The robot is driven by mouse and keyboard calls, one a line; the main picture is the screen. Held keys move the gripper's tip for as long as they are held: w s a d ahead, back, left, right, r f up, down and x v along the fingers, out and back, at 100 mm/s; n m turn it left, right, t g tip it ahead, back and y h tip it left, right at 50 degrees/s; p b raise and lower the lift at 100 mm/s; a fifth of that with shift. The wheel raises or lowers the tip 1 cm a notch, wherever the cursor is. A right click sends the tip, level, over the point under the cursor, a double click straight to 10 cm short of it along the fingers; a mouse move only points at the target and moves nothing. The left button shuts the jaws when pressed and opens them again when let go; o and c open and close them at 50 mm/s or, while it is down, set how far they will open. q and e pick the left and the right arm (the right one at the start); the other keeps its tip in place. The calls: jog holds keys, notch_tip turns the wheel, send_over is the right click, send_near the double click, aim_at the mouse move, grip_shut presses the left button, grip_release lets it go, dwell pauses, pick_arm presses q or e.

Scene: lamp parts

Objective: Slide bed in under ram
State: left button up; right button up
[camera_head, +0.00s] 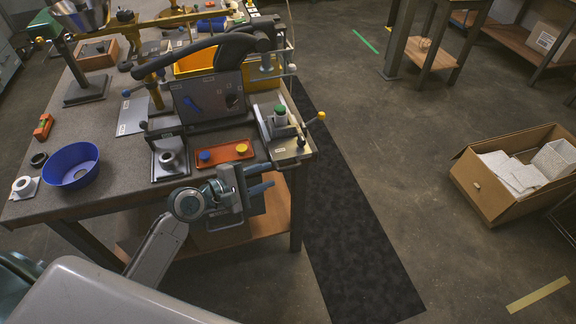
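A metal slide-like fixture (291,150) sits at the table's right front corner. It carries a green-capped cylinder (280,114) and has a rod with a yellow knob (321,116). It looks like the bed, but I cannot tell for sure. No ram can be clearly made out; a small dark stand with a metal ring (168,160) stands left of it. My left gripper (270,177) is in front of the table's front edge, below and left of the fixture. Its two fingers are apart with nothing between them. My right gripper is not in view.
A dark panel (208,98) stands behind. A blue bowl (71,166) is at the left. A cardboard box (495,190) sits on the floor right; a dark mat (350,230) is clear.

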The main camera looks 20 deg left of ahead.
aim_at(283, 170)
pick_arm(q)
jog(key=p+x, duration=0.1)
jog(key=x, duration=0.7)
jog(key=shift+w+d, duration=0.15)
jog(key=shift+f, duration=0.15)
grip_shut()
